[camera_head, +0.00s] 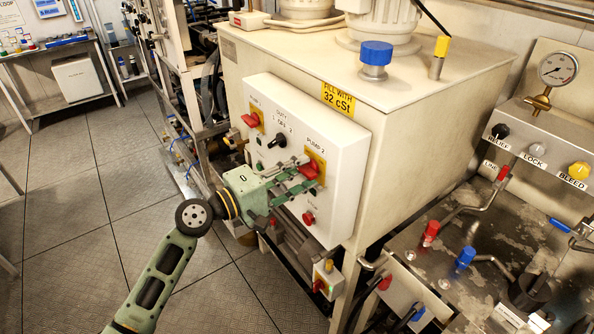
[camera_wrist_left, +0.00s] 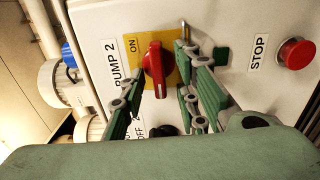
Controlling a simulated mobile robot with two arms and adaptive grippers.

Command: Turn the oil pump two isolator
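The pump two isolator (camera_head: 311,168) is a red rotary handle on a yellow plate, on the right part of a white control panel (camera_head: 344,165). It also shows in the left wrist view (camera_wrist_left: 154,68), beside the labels PUMP 2 and ON. My left gripper (camera_head: 298,176) is at the panel, just in front of this handle. In the left wrist view its green fingers (camera_wrist_left: 160,72) are spread apart, one on each side of the red handle. I cannot tell whether either finger touches it. My right gripper is out of view.
The panel also carries the pump 1 red handle (camera_head: 251,120), a black duty selector (camera_head: 277,140) and a red stop button (camera_wrist_left: 296,53). The cream tank (camera_head: 400,130) stands behind it. A valve bench with a gauge (camera_head: 558,69) is at right. The floor at left is clear.

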